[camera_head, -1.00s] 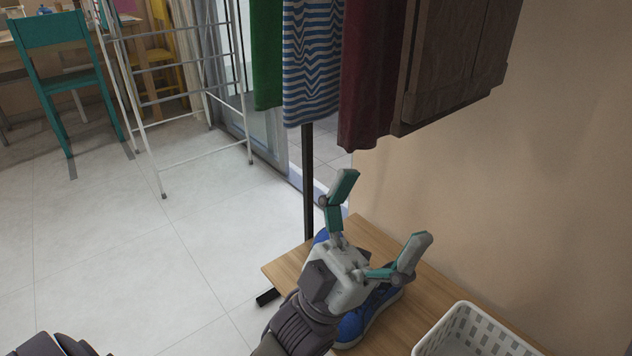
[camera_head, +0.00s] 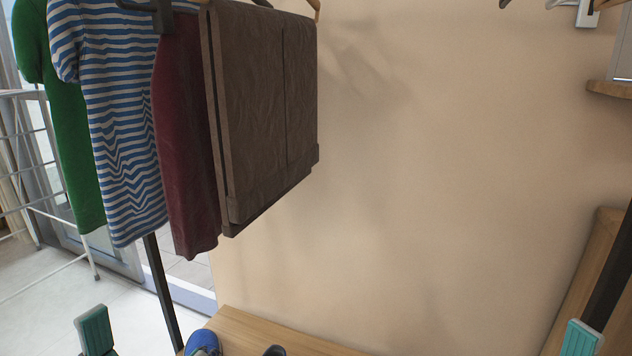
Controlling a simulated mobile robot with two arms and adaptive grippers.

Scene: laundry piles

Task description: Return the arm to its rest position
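My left gripper (camera_head: 95,331) shows only as a grey and teal fingertip at the bottom left edge, in front of the pale floor. My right gripper (camera_head: 581,339) shows only as a similar teal fingertip at the bottom right edge, in front of the wall and a wooden piece. The rest of both grippers and both arms is below the picture, so their opening is hidden. No object shows at either fingertip.
A green garment (camera_head: 72,150), a striped shirt (camera_head: 118,130), a maroon garment (camera_head: 187,150) and a dark brown item (camera_head: 265,110) hang at upper left. A blue shoe (camera_head: 203,342) sits on a wooden bench (camera_head: 262,333). The central wall is bare.

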